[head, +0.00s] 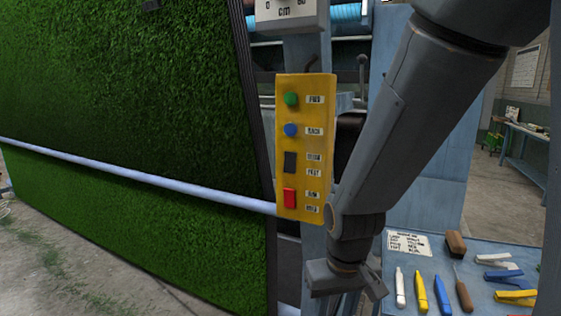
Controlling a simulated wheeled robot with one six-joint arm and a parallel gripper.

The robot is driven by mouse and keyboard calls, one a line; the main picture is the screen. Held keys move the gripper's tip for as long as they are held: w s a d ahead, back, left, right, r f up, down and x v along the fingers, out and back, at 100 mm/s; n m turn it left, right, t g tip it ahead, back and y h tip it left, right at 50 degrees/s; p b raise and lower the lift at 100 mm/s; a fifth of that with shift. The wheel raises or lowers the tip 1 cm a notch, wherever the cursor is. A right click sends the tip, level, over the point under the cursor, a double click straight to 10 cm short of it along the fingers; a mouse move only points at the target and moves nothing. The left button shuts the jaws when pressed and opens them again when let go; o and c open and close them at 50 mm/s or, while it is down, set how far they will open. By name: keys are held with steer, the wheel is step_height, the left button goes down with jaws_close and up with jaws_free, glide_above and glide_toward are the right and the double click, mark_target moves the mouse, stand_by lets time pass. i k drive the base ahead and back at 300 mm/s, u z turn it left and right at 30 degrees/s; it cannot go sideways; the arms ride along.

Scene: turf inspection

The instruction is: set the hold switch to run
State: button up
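A yellow control box (304,148) is mounted on a grey-blue post beside the turf. It carries a green button (291,99), a blue button (291,130), a black rocker switch (290,161) and a red rocker switch (290,198) at the bottom. Small white labels stand to their right; the two by the red switch are too blurred to read surely, and its tilt is unclear. My gripper (346,281) is below and right of the box, apart from the red switch in the picture.
A green turf sheet (120,90) fills the left, crossed by a pale bar (150,178). A blue bench (400,258) at lower right holds a card, a brush (456,244), several markers and clips.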

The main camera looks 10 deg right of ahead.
mark_target(289, 194)
steer(key=k, duration=1.3)
steer(key=z, duration=0.6)
steer(key=i, duration=1.25)
steer(key=u, duration=0.65)
